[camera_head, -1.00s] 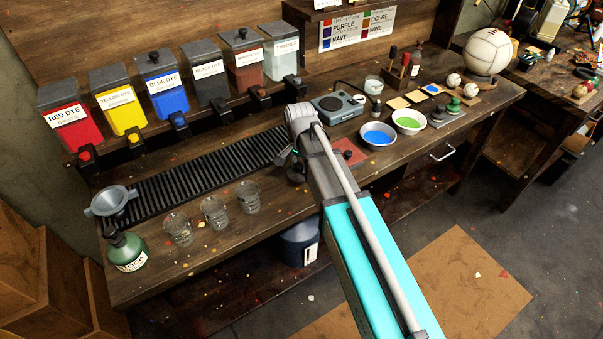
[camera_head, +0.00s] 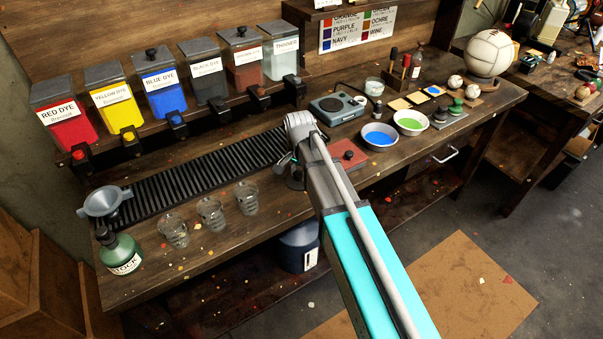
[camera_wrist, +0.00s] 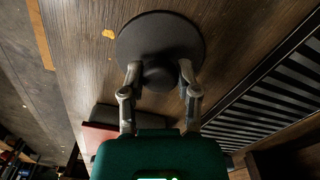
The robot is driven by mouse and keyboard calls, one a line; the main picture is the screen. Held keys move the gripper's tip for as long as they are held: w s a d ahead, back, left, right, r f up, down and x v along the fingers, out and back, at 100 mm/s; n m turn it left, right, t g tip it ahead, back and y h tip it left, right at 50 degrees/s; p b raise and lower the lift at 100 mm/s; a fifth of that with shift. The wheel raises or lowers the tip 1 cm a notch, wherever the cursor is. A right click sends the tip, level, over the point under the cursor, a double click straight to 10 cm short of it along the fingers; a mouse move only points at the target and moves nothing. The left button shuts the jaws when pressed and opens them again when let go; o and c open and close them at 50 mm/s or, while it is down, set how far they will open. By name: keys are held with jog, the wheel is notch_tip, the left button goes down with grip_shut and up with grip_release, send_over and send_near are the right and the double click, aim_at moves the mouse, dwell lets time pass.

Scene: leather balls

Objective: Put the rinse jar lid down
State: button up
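The rinse jar lid, a dark round disc with a knob (camera_wrist: 158,76), shows in the wrist view against the wooden bench top (camera_wrist: 85,50). It appears to lie flat on the bench, knob towards me. My gripper (camera_wrist: 160,72) has one finger on each side of the knob, with what looks like a narrow gap at each side. In the head view my gripper (camera_head: 290,163) is low over the bench, left of the red pad (camera_head: 348,154). My arm partly hides the lid there.
A black slatted rack (camera_head: 205,178) lies left of my gripper. Several clear cups (camera_head: 210,213) stand along the front edge. The grey scale (camera_head: 338,107), blue bowl (camera_head: 380,137) and green bowl (camera_head: 410,122) are to the right. Dye containers (camera_head: 163,88) line the back.

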aim_at(300, 173)
jog(key=o, duration=0.4)
jog(key=shift+r, duration=0.1)
notch_tip(300, 173, up, 12)
jog(key=p, duration=1.2)
jog(key=shift+r, duration=0.1)
dwell(0.8)
jog(key=s+d+n, duration=0.2)
jog(key=s+d, duration=0.2)
jog(key=d, duration=0.2)
jog(key=s+d+n, duration=0.2)
jog(key=s+d, duration=0.3)
jog(key=d, duration=0.2)
jog(key=s+d+n, duration=0.2)
jog(key=s+d, duration=0.2)
jog(key=d, duration=0.3)
jog(key=shift+s+n, duration=0.25)
jog(key=shift+n, duration=0.05)
